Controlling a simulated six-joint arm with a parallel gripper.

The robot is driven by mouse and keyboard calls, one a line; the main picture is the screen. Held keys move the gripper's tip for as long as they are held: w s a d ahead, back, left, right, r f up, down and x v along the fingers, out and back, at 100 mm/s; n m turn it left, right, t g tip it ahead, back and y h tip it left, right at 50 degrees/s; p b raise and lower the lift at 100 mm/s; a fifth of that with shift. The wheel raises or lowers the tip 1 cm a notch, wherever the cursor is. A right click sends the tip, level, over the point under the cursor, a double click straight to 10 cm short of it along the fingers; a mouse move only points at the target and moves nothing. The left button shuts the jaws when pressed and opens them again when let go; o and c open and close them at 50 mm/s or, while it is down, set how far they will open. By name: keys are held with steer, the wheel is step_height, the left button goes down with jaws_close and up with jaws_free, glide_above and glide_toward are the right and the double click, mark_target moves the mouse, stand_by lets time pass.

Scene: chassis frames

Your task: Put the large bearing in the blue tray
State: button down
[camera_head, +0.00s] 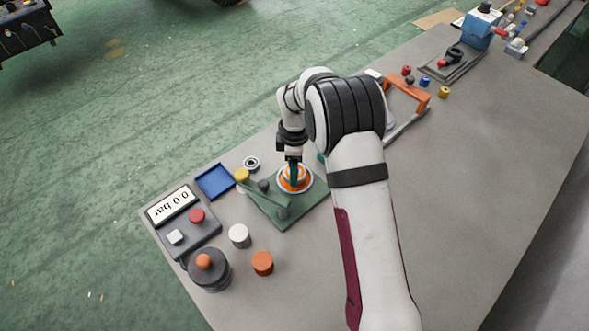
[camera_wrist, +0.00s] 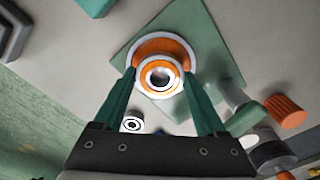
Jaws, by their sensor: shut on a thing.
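The large bearing (camera_wrist: 160,80) is a pale metal ring with a dark bore and some orange around it, between my fingertips in the wrist view. My gripper (camera_wrist: 160,76) is shut on it, with one green finger on each side. My gripper (camera_head: 293,185) also shows in the head view, over an orange and white round seat (camera_wrist: 163,48) on a green plate (camera_head: 287,219). The bearing seems close above this seat; I cannot tell if they touch. The blue tray (camera_head: 215,182) lies to the left of the plate in the head view and looks empty.
A smaller bearing (camera_head: 252,163) lies between tray and plate. A yellow-topped piece (camera_head: 242,174) stands by the tray's right corner.

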steer(key=r, duration=0.2)
steer(key=d+r, duration=0.1)
steer(key=r, duration=0.1)
steer(key=shift+s+r, duration=0.1)
steer(key=shift+r, duration=0.25)
steer(key=s+d+r, duration=0.3)
steer(key=d+r, duration=0.3)
steer(key=d, duration=0.4)
glide_above(216, 182)
steer(key=d, duration=0.1)
step_height(216, 182, down, 3)
steer(key=f, duration=0.6)
steer(key=a+f, duration=0.1)
steer(key=f, duration=0.3)
steer(key=shift+f, duration=0.1)
steer(key=shift+c, duration=1.1)
jaws_free()
steer(key=shift+f, duration=0.15)
